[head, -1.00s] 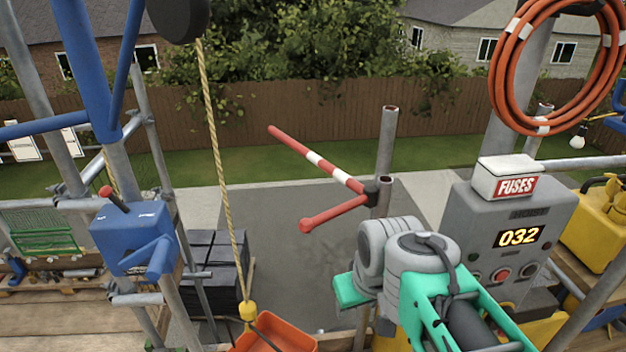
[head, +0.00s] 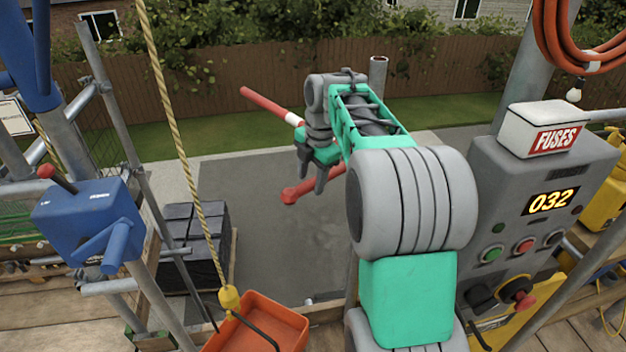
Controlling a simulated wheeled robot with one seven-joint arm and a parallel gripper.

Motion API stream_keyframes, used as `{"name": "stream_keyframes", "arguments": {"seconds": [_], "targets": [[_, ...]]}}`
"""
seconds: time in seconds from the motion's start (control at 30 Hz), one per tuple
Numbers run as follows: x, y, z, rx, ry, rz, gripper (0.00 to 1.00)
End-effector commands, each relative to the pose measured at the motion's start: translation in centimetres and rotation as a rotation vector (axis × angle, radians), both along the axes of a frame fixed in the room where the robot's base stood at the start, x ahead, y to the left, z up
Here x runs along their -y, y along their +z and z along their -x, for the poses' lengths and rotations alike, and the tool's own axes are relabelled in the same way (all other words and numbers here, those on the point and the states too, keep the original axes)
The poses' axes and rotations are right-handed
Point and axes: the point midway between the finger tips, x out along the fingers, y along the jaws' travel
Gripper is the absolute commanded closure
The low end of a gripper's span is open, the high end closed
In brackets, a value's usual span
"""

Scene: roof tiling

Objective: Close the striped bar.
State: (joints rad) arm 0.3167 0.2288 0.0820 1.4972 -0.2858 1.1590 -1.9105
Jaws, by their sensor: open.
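I cannot tell whether the fingers touch either one. The grey post top (head: 378,68) shows behind my arm.
A grey control box (head: 540,200) with a FUSES case (head: 545,128) and 032 display stands right. A yellow rope (head: 178,140) hangs at left, above an orange tray (head: 262,325). A blue winch box (head: 90,220) stands left. Dark stacked tiles (head: 195,240) lie behind.

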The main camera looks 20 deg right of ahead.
Motion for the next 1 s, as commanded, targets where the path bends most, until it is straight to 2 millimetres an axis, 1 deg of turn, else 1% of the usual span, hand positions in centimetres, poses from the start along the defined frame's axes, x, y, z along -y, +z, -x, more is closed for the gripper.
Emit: {"name": "stream_keyframes", "arguments": {"seconds": [0.1,0.33,0.37,0.93,1.0], "targets": [[0.05,-0.88,-0.14,0.000,-0.002,0.001,0.51],[0.17,-1.04,-0.17,0.001,-0.005,0.001,0.51],[0.18,-1.04,-0.17,0.001,-0.005,0.001,0.53],[0.26,-1.03,-0.13,0.001,-0.007,0.000,1.00],[0.27,-1.03,-0.13,0.001,-0.008,0.000,1.00]]}}
